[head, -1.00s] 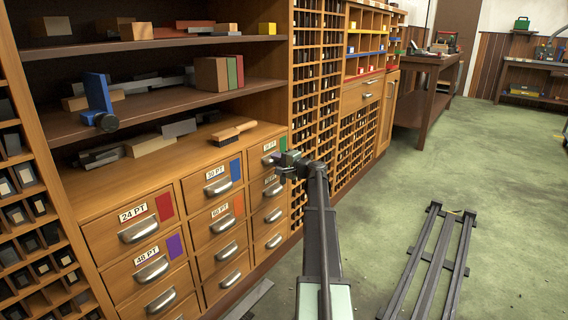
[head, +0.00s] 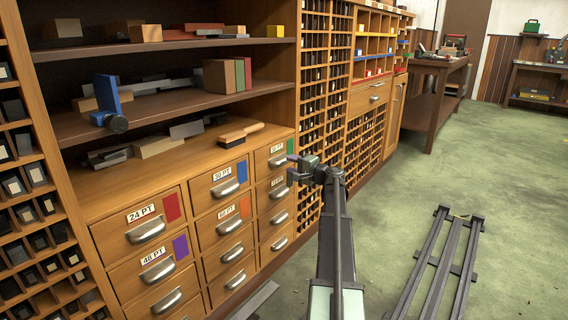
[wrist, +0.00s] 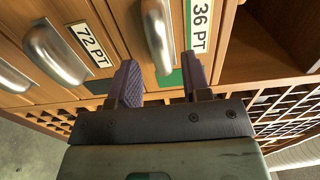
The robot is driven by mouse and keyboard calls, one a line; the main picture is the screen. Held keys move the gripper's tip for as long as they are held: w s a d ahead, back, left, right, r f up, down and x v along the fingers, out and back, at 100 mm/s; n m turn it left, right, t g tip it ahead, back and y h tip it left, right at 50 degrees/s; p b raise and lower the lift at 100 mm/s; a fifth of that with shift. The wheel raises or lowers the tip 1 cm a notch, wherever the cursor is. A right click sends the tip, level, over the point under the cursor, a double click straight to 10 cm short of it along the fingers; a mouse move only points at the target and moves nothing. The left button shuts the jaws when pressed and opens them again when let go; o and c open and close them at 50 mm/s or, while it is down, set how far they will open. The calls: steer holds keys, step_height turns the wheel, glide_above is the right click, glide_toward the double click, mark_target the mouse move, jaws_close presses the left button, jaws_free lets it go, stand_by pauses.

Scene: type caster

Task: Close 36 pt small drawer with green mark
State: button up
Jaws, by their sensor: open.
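The 36 PT small drawer (head: 264,162) is at the top of the right column of the cabinet. It has a silver handle (head: 278,160) and a green mark (head: 291,146). In the head view I cannot tell how far it stands out. In the wrist view its 36 PT label (wrist: 200,25), handle (wrist: 157,35) and green mark (wrist: 170,78) are close ahead. My gripper (head: 293,166) is just in front and to the right of this drawer. Its two fingers (wrist: 160,82) are apart and empty, with the green mark showing between them.
The 72 PT drawer (wrist: 88,85) lies beside it in the wrist view. Drawers with red (head: 168,207), blue (head: 242,171), orange and purple marks are to the left. A brush (head: 240,134) lies on the cabinet top. A dark rail frame (head: 440,262) lies on the green floor at right.

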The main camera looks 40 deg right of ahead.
steer(key=s, duration=0.6)
steer(key=shift+d, duration=0.4)
steer(key=shift+s+a, duration=0.1)
steer(key=s+a+f+n+g+y+p, duration=0.1)
steer(key=s+a+f+n+g+p, duration=0.2)
steer(key=a, duration=0.6)
steer(key=a+f+n+g+p, duration=0.1)
steer(key=a+f+n+g, duration=0.15)
steer(key=a+g, duration=0.45)
steer(key=s+a+f+n+g+y+p, duration=0.1)
steer(key=s+a+f+n+g, duration=0.15)
steer(key=a, duration=0.85)
steer(key=s+a+r+n+g+h+p, duration=0.1)
steer(key=s+a+r+n+g+p, duration=0.15)
steer(key=a, duration=0.75)
steer(key=s+a+r+n+g+h+p, duration=0.1)
steer(key=s+a+n+h+p, duration=0.2)
steer(key=a, duration=0.7)
steer(key=s+a+r+n+g+p, duration=0.25)
steer(key=a+p, duration=0.25)
steer(key=a, duration=0.5)
step_height(320, 180, up, 37)
steer(key=p, duration=3.6)
steer(key=shift+a+n+t+p, duration=0.2)
steer(key=shift+n+t+p, duration=0.1)
steer(key=shift+t+p, duration=0.1)
